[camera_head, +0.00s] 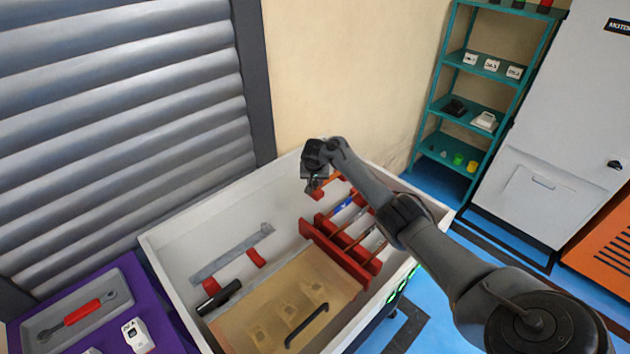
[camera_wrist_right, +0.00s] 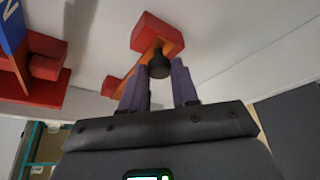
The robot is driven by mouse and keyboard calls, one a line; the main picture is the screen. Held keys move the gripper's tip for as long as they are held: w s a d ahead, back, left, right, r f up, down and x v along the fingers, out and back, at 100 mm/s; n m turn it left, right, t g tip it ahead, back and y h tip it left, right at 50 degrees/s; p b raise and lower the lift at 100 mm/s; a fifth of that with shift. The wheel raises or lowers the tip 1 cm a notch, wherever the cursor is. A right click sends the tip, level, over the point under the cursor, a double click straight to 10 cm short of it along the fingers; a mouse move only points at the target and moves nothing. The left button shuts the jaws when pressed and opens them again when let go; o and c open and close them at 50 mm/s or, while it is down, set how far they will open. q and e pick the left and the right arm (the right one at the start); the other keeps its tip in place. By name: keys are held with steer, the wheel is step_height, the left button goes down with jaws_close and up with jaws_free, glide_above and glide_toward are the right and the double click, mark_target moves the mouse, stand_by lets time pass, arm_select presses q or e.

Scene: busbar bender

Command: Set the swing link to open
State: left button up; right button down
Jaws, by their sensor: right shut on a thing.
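The swing link appears to be the short copper-orange bar (camera_head: 331,179) on red blocks at the far end of the white open-topped box (camera_head: 160,243). In the right wrist view the bar (camera_wrist_right: 174,42) runs beside a red block (camera_wrist_right: 152,31) and carries a black knob (camera_wrist_right: 159,66). My right gripper (camera_head: 316,186) reaches down over the bar's near-left end. In the wrist view its purple fingers (camera_wrist_right: 160,82) stand on both sides of the knob, shut on it. The gripper hides the knob in the head view. My left gripper is not in view.
A grey metal bar (camera_head: 232,254) and a clear amber cover (camera_head: 285,290) with a black handle (camera_head: 307,325) lie nearer. A purple surface with a grey tray (camera_head: 100,283) is at lower left.

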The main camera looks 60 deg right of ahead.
steer(key=shift+s+r+p, duration=0.2)
steer(key=shift+s+p, duration=0.05)
steer(key=shift+p, duration=0.45)
steer(key=s+n+p, duration=0.1)
steer(key=p, duration=0.2)
steer(key=s+n+p, duration=0.1)
steer(key=s+p, duration=0.1)
steer(key=p, duration=0.1)
steer(key=s+n+t+y+p, duration=0.1)
steer(key=p, duration=0.2)
steer(key=shift+s+a+r+n, duration=0.1)
steer(key=shift+s+r+n, duration=0.15)
steer(key=shift+s+n, duration=0.05)
steer(key=s+n+p, duration=0.1)
steer(key=s+d+n+y+p, duration=0.1)
steer(key=s, duration=0.1)
steer(key=s+n+p, duration=0.1)
steer(key=shift+s+d+f+n+t, duration=0.2)
steer(key=shift+s+f+n+t, duration=0.1)
steer(key=shift+s+f+n, duration=0.1)
steer(key=shift+s+d+n+y, duration=0.25)
steer(key=shift+s+n, duration=0.2)
steer(key=shift+s+d+n+y, duration=0.25)
steer(key=shift+s+n, duration=0.2)
steer(key=c, duration=0.9)
jaws_free()
steer(key=shift+s+f, duration=0.1)
